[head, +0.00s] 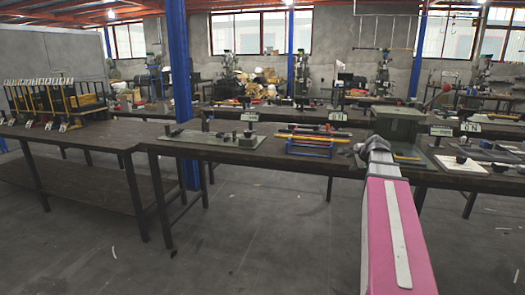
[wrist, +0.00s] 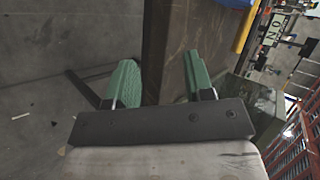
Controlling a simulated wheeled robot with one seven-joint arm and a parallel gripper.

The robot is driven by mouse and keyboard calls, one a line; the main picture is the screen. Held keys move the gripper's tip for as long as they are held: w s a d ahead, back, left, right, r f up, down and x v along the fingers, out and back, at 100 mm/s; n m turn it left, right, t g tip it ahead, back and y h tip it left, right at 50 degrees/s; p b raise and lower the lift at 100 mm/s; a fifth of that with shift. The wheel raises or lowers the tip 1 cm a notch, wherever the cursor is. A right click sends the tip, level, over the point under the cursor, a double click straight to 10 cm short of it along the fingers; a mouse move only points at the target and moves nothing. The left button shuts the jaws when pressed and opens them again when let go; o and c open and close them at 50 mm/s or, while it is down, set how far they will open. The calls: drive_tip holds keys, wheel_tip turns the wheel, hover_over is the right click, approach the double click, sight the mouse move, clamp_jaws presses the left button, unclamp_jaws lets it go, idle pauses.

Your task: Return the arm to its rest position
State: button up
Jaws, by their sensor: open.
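My arm (head: 392,225), pink with a pale strip, reaches forward from the lower right of the head view toward the front edge of the long dark workbench (head: 235,148). Its grey wrist end (head: 375,147) shows in front of a green box on the bench; the fingers cannot be made out there. In the wrist view, my gripper (wrist: 160,80) is open, its two green-padded fingers wide apart with nothing between them. The dark bench (wrist: 182,35) shows behind the gap between the fingers.
A green box (head: 398,123) stands on the bench by my wrist. Left of it are a blue rack (head: 310,149) with coloured tools and a grey-green mat (head: 200,138) with metal parts. A blue column (head: 180,80) rises behind the bench.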

drive_tip(key=s+a+f+n+g, duration=0.3)
drive_tip(key=s+a+f+n, duration=0.2)
drive_tip(key=f, duration=0.5)
drive_tip(key=s+a+f+n+g+h, duration=0.1)
drive_tip(key=s+a+f+n+g, duration=0.2)
drive_tip(key=s+a+f+n, duration=0.2)
drive_tip(key=s+a+f+n+g+h, duration=0.1)
drive_tip(key=s+a+f+n+g, duration=0.2)
drive_tip(key=s+a+f, duration=0.6)
drive_tip(key=s+f+n, duration=0.2)
drive_tip(key=s+f, duration=0.1)
drive_tip(key=f, duration=0.4)
drive_tip(key=shift+a+g, duration=0.3)
drive_tip(key=shift+a, duration=0.05)
